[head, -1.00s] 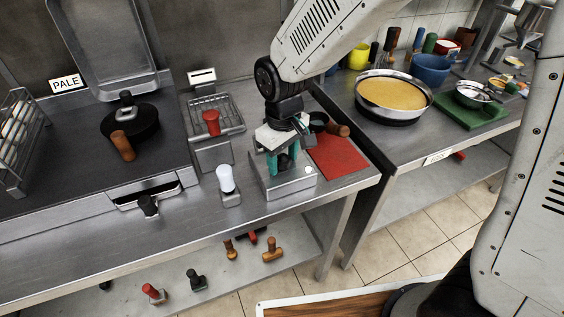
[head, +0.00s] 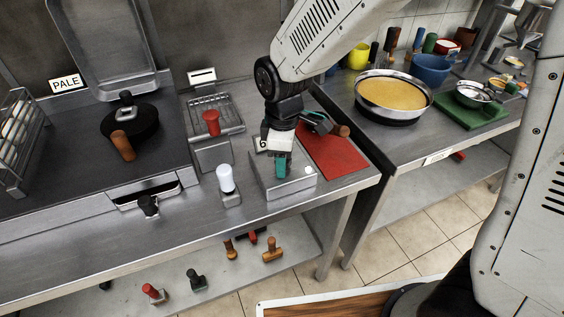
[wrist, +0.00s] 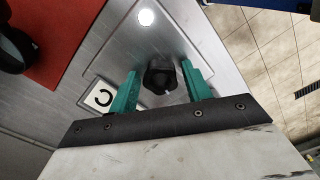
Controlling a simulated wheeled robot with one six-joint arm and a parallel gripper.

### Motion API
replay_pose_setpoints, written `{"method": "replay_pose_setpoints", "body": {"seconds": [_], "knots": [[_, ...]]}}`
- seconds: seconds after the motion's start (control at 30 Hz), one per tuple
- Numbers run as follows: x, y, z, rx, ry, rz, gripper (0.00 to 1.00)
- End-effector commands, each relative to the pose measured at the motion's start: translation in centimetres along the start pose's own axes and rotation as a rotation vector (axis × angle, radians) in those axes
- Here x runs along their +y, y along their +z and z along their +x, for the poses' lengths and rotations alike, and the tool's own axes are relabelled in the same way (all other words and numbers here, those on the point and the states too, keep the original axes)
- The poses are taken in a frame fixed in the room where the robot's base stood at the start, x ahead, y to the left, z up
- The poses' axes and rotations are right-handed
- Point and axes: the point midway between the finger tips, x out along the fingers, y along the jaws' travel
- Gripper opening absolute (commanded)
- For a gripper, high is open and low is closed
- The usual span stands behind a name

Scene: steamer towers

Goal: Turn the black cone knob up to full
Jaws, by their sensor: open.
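The black cone knob (wrist: 160,77) stands on top of a steel box. In the wrist view it shows between the two teal fingers of my gripper (wrist: 161,88). The fingers are apart, with the knob closer to the left picture finger's tip region and a gap visible on the right. In the head view my gripper (head: 281,168) points down over the steel box (head: 285,188), and its fingers hide the knob. A small white light (wrist: 146,17) is lit on the box, also visible in the head view (head: 309,170).
A white-topped knob (head: 226,179) and a red-topped knob (head: 211,123) stand to the left. A black pan (head: 130,122) sits on the dark hob. A white plate with a character (wrist: 102,98) is beside the knob.

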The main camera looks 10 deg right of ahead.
Motion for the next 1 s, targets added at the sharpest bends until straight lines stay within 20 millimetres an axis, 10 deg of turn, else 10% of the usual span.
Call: {"method": "replay_pose_setpoints", "body": {"seconds": [0.3, 0.9, 1.0], "knots": [[0.00, -0.04, 0.00, 0.000, 0.000, -0.388, 0.49], [0.00, -0.04, -0.15, 0.000, 0.000, -0.403, 0.49], [0.00, -0.04, -0.15, 0.000, 0.000, -0.403, 0.21]]}}
